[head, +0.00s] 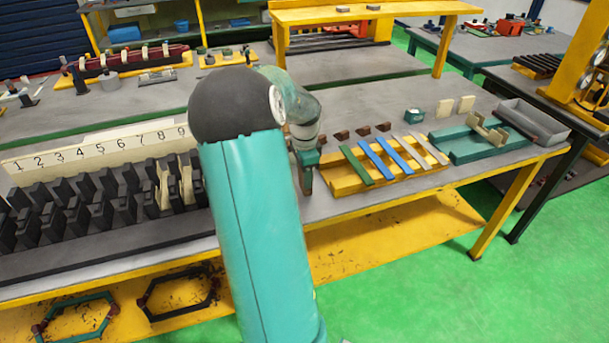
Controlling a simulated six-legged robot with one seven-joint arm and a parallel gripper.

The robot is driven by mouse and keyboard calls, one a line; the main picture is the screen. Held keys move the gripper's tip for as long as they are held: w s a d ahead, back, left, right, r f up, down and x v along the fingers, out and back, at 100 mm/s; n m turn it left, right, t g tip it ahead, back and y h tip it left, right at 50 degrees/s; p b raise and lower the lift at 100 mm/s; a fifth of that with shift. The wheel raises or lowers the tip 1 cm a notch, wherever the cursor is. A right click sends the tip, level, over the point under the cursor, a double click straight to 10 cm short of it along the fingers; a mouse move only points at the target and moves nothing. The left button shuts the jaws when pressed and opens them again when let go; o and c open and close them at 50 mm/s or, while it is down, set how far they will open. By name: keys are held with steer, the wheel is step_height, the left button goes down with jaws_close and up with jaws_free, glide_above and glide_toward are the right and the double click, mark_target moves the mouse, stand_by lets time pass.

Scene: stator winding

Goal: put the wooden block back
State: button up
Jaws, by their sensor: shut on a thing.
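My gripper (306,180) hangs low over the workbench, just left of the yellow tray with the coloured strips. My arm partly covers it, and it points down. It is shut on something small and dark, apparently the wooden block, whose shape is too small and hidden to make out. A row of small dark brown wooden blocks (363,130) lies on the bench behind the yellow tray, to the right of my gripper.
The yellow tray (337,184) carries green, blue and pale strips. A teal fixture (470,150) and a grey bin (533,120) stand farther right. A numbered board (40,162) with black slotted holders (100,198) fills the bench's left side.

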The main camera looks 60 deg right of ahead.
steer(key=shift+f, duration=0.3)
steer(key=shift+f, duration=0.2)
steer(key=o, duration=1.3)
steer(key=shift+r, duration=0.1)
step_height(320, 180, up, 12)
steer(key=shift+r, duration=0.1)
